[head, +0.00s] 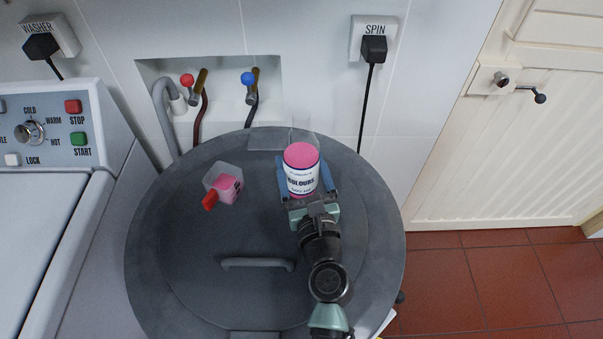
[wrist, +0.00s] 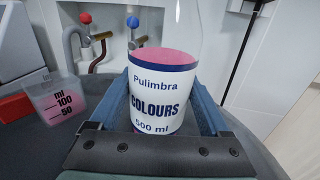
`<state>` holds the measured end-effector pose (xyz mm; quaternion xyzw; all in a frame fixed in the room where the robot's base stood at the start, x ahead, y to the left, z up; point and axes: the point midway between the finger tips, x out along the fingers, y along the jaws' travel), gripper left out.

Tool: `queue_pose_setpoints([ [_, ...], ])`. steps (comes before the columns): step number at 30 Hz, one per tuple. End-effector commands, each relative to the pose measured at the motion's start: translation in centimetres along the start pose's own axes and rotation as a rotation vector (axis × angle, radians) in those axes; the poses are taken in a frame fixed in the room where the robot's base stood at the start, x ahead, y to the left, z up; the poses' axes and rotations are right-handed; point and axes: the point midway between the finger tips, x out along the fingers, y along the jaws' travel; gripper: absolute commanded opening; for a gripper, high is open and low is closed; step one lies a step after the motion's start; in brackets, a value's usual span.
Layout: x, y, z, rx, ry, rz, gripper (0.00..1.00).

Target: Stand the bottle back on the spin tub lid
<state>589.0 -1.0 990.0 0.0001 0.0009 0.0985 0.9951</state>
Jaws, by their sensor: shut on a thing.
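The bottle (head: 301,170) has a white label reading "COLOURS 500 ml" and pink at its top. A faint clear shape shows just above the pink in the head view. My gripper (head: 306,185) is shut on the bottle, with a blue-grey finger on each side. In the wrist view the bottle (wrist: 158,95) is upright between the fingers. It is over the right back part of the round dark grey spin tub lid (head: 190,260). The bottle's base is hidden by my gripper, so I cannot tell whether it touches the lid.
A clear measuring cup (head: 228,188) with pink liquid and a red part is on the lid, left of the bottle. The lid's grey handle (head: 258,263) is nearer the front. Taps (head: 248,80) and the spin plug's cable (head: 366,105) are behind. The washer (head: 60,140) stands left.

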Motion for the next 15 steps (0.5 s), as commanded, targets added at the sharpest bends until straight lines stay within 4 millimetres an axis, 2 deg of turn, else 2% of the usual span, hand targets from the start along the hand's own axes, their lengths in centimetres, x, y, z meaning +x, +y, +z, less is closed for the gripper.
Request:
queue_pose_setpoints([
  [1,0.03,-0.04,-0.62,-0.001,-0.003,-0.001,0.0],
  [14,0.03,-0.05,-1.0,-0.001,-0.004,-0.001,0.0],
  [15,0.0,-0.03,-1.08,-0.001,-0.001,-0.001,0.84],
])
